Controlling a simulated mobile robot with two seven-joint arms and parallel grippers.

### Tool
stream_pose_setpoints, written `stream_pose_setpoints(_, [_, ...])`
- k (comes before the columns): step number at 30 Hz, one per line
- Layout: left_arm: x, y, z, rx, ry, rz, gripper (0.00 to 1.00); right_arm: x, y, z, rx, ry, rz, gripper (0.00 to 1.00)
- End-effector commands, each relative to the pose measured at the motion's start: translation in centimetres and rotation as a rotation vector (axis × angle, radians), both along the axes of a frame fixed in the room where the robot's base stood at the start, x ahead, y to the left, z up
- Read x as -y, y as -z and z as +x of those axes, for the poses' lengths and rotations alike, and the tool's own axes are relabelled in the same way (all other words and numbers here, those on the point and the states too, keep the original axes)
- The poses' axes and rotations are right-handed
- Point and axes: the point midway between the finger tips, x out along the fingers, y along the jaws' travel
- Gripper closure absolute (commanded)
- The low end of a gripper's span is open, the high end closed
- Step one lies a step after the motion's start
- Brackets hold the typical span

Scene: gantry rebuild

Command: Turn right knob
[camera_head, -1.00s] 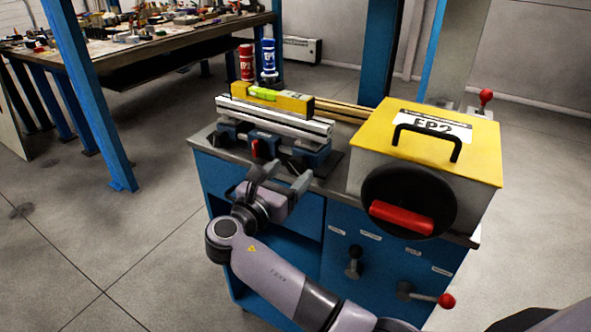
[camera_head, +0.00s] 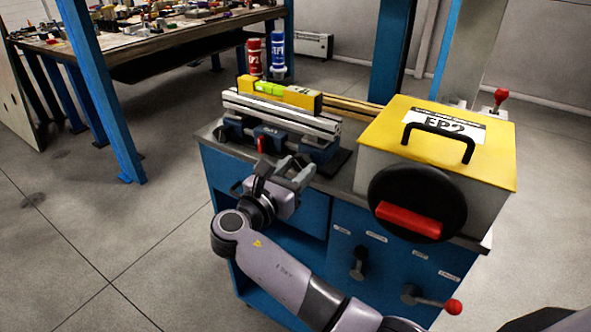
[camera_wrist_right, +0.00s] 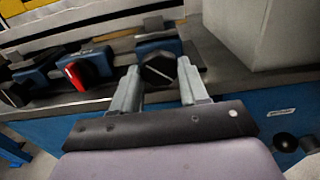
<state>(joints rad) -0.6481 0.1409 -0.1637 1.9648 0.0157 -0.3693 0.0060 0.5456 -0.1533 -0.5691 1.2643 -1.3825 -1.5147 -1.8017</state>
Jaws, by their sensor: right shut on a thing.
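The right knob (camera_wrist_right: 158,70) is black with a white line across its face and sits on the front of a blue and silver clamp fixture (camera_head: 282,128). In the right wrist view it lies between the fingertips of my right gripper (camera_wrist_right: 160,84), which is shut on it. The white line is tilted. In the head view the right gripper (camera_head: 284,172) is at the fixture's front, and its fingers hide most of the knob. A knob with a red bar (camera_wrist_right: 76,77) is to the left. My left gripper is not in view.
A yellow-topped box (camera_head: 447,140) with a black handle and large black dial (camera_head: 417,190) stands right of the fixture on the blue cabinet (camera_head: 228,183). A yellow level (camera_head: 280,93) lies on top of the fixture. A red-balled lever (camera_head: 452,306) sticks out from the cabinet front.

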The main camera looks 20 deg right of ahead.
Motion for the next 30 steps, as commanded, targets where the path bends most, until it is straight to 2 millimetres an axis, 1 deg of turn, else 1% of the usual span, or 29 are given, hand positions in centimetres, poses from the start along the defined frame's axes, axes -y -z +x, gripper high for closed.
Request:
stream_pose_setpoints(13, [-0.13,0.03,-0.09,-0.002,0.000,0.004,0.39,-0.04,0.00,0.05,0.185,-0.001,0.145,0.86])
stream_pose_setpoints(23, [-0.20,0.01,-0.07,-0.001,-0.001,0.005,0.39,-0.01,0.00,0.05,0.196,0.000,0.153,0.86])
stream_pose_setpoints(24, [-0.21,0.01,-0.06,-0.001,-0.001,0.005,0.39,-0.01,0.00,0.05,0.196,0.000,0.153,0.46])
stream_pose_setpoints(25, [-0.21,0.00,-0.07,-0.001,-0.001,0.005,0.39,-0.01,0.00,0.05,0.196,0.000,0.153,0.36])
stream_pose_setpoints(26, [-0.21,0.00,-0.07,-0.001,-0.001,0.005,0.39,-0.01,0.00,0.05,0.196,0.000,0.153,0.31])
stream_pose_setpoints(30, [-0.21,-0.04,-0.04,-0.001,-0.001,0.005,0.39,-0.01,0.00,0.04,0.196,0.000,0.153,0.31])
